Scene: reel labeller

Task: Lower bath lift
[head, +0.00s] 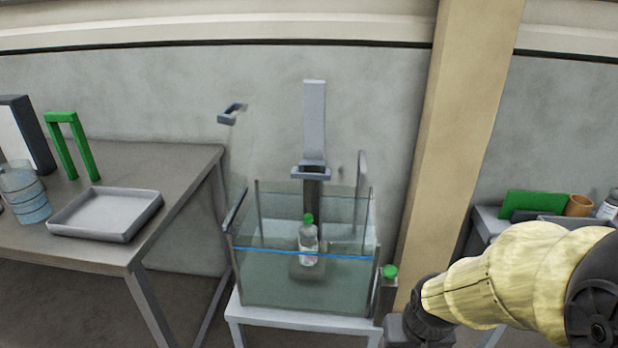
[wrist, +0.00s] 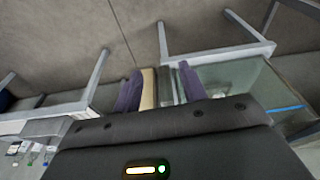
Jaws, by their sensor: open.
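The glass bath (head: 300,285) stands on a white stand, with a blue line across its front. A lift column (head: 313,125) rises behind it, with a grey bracket (head: 311,172) above the rim. Inside the bath, a clear bottle (head: 308,248) with a green cap stands upright on a dark platform (head: 304,272). A grey post with a green button (head: 390,271) stands at the bath's right. My gripper shows in the wrist view (wrist: 160,88), fingers apart. The bath (wrist: 232,82) is right of the fingers there. I cannot tell whether anything lies between them.
At left, a table (head: 185,160) carries a grey tray (head: 105,212), a green frame (head: 75,122) and a blue-tinted water jug (head: 25,195). A beige pillar (head: 455,120) rises behind the bath's right side. A right-hand table holds a green panel (head: 535,205) and an orange cup (head: 579,205).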

